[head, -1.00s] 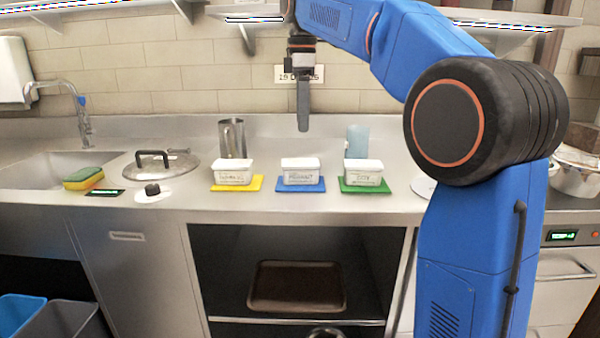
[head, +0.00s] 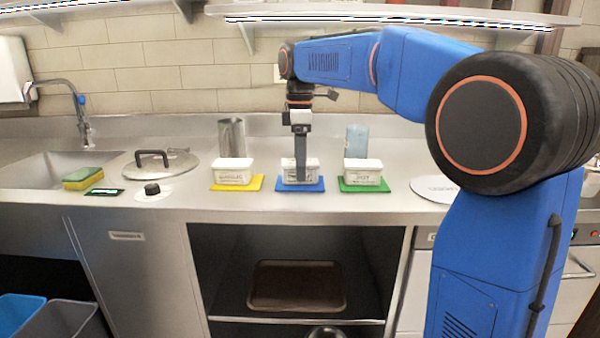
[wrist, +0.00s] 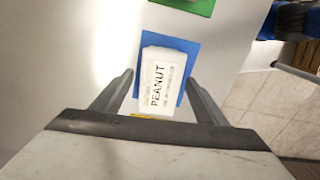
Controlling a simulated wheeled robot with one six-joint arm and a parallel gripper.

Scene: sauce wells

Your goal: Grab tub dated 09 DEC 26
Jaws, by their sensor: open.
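Three white lidded tubs stand in a row on the steel counter. The middle tub (head: 313,174) sits on a blue mat (head: 287,188); its label reads PEANUT in the wrist view (wrist: 160,84). The left tub (head: 232,172) is on a yellow mat and the right tub (head: 362,172) on a green mat. I cannot read a date on any tub. My gripper (head: 301,178) is open, pointing down at the middle tub and hiding part of it. In the wrist view its fingers (wrist: 160,88) appear on either side of this tub; I cannot tell their exact height.
A metal jug (head: 231,138) and a blue cup (head: 357,141) stand behind the tubs. A pan lid (head: 165,165), sponge (head: 83,178) and sink are at left. A white disc (head: 436,189) lies at right. A wall sign is mostly hidden behind my arm.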

